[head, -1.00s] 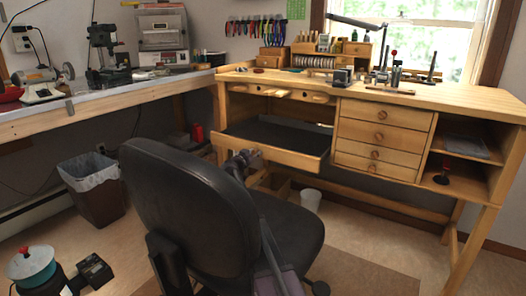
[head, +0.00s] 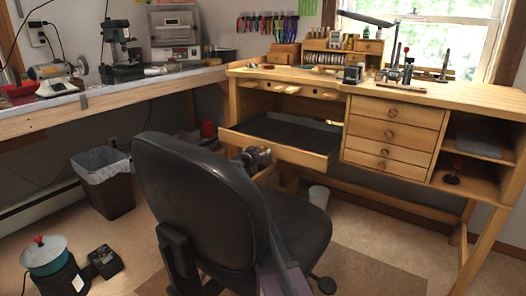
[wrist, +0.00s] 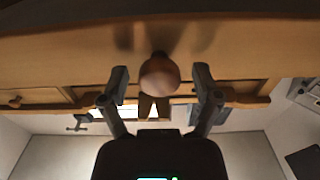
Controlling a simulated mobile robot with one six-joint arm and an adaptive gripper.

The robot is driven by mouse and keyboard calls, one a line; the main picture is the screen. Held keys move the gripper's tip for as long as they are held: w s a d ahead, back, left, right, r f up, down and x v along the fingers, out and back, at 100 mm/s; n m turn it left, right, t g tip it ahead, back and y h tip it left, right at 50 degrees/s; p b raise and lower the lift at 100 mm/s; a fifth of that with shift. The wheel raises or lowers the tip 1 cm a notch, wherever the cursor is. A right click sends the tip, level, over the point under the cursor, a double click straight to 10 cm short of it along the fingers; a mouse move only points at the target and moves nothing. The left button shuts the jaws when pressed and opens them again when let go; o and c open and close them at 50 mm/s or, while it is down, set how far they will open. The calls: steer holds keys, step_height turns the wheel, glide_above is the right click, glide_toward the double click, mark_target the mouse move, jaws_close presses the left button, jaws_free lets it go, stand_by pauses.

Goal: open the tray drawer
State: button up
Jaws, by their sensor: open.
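The tray drawer (head: 292,154) is under the bench, sticking out, with its dark tray floor (head: 290,130) showing. My gripper (head: 262,156) is low at the drawer's front, partly behind the chair back. In the wrist view my gripper (wrist: 160,82) is open, with one finger on each side of a round wooden knob (wrist: 159,75). The knob stands on a wooden front (wrist: 60,45) that fills the top of that view. A gap shows between each finger and the knob. The knob is hidden in the head view.
A black office chair (head: 205,200) stands in front of the bench, close to my arm. A stack of drawers (head: 393,130) is right of the tray. A waste bin (head: 108,190) and a small white bin (head: 318,196) stand on the floor. Open floor lies at the right.

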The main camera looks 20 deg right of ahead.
steer(key=shift+s+a, duration=0.1)
steer(key=v, duration=0.8)
stand_by(0.7)
